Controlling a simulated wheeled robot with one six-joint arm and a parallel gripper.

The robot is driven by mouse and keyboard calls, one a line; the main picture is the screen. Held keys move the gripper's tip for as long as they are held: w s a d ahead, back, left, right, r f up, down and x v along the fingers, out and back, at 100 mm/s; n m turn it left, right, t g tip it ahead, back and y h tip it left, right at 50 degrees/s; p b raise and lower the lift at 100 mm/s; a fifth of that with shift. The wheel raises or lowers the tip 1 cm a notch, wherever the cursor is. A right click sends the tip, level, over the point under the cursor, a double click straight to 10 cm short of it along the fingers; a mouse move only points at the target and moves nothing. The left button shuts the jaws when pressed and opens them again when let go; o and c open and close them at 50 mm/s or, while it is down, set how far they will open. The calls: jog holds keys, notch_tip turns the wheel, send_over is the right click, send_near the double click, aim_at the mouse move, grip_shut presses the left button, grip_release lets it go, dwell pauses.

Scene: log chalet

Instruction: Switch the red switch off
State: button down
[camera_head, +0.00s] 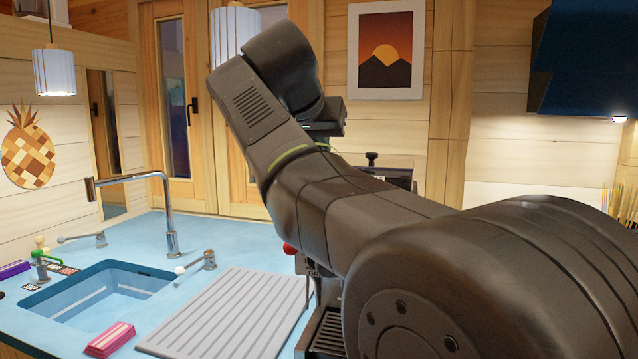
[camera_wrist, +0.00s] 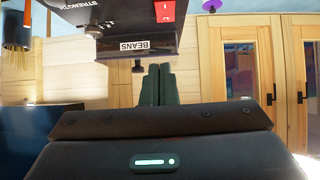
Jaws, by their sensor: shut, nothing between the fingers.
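The red switch (camera_wrist: 165,11) is at the top edge of the wrist view, on the dark face of a machine (camera_wrist: 118,22) with "STRENGTH" and "BEANS" labels. That view appears upside down. The switch has white marks; I cannot tell its position. My gripper (camera_wrist: 158,68) is shut and empty, its two fingers together. Its tips appear just below the switch in the picture, apart from it. In the head view the machine (camera_head: 388,174) is mostly hidden behind my arm, and neither the switch nor the gripper fingers can be made out.
A blue counter (camera_head: 235,243) holds a sink (camera_head: 100,295), taps, a ribbed drainer mat (camera_head: 232,310) and a pink sponge (camera_head: 110,339). A red ball knob (camera_head: 290,249) shows beside my arm. A dark hood (camera_head: 585,60) hangs at upper right. Wooden doors stand behind.

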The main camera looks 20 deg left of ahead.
jog(key=shift+s+a+r, duration=0.15)
jog(key=shift+a+r, duration=0.05)
jog(key=shift+r, duration=0.15)
jog(key=x, duration=0.9)
jog(key=shift+w+f, duration=0.2)
jog(key=shift+w, duration=0.15)
jog(key=shift+w+f+b, duration=0.2)
jog(key=shift+f+b, duration=0.05)
jog(key=shift+f, duration=0.35)
jog(key=shift+w+f+b, duration=0.15)
jog(key=shift+f+b, duration=0.05)
jog(key=shift+f, duration=1.25)
